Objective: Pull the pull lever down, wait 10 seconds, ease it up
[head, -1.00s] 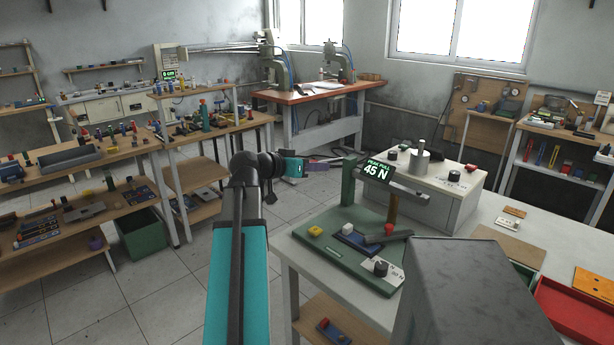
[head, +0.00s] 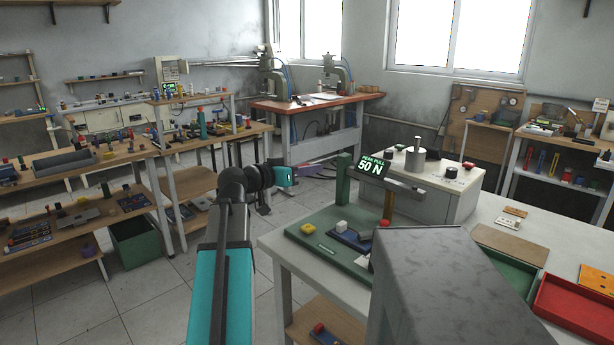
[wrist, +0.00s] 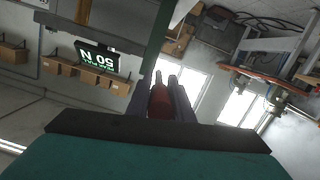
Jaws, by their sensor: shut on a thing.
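My gripper (head: 318,170) has purple fingers and a teal body. It is beside the green post (head: 343,180) of the pull fixture, at about the height of its display. In the wrist view its fingers are shut on a red grip (wrist: 159,100), which seems to be the pull lever's handle. The lever's arm and pivot are hidden in both views. The display (head: 371,167) on the fixture reads "PEAK PULL 50 N"; it also shows upside down in the wrist view (wrist: 97,57).
The fixture's green base (head: 308,241) stands on a white table, with a white block (head: 341,226) on it. Behind it is a grey-white box (head: 440,190) with knobs. A red tray (head: 575,310) lies at the right. Open floor lies left of the table.

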